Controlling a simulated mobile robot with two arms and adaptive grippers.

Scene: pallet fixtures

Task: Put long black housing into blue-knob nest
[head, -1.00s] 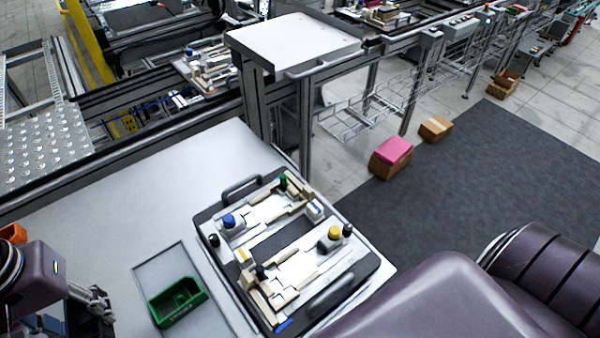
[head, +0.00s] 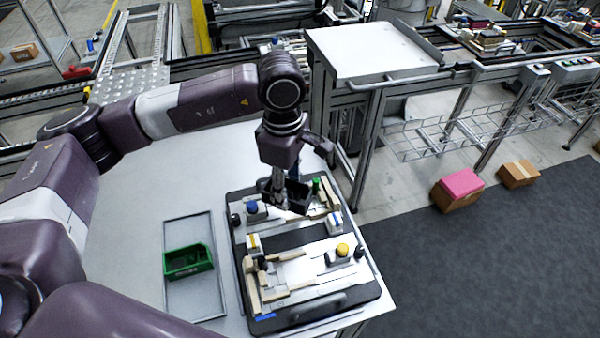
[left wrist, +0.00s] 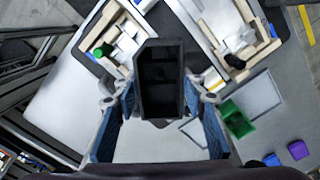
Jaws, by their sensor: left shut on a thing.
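The long black housing (head: 297,196) is held by my left gripper (head: 284,194) above the far half of the pallet. In the left wrist view the housing (left wrist: 160,80) sits between the two blue-padded fingers (left wrist: 162,112), its ribbed open side toward the camera. The blue knob (head: 251,207) stands on a grey block at the left of the far nest, just left of the housing. The housing and gripper hide the middle of that nest. I cannot tell any contact between the housing and the nest. My right gripper is not in view.
The dark pallet (head: 338,298) also bears a near nest with a yellow knob (head: 342,250). A green knob (head: 316,186) stands at the far nest's back. A green bin (head: 188,261) sits in a grey tray (head: 206,302) to the left. The white table (head: 130,225) is clear further left.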

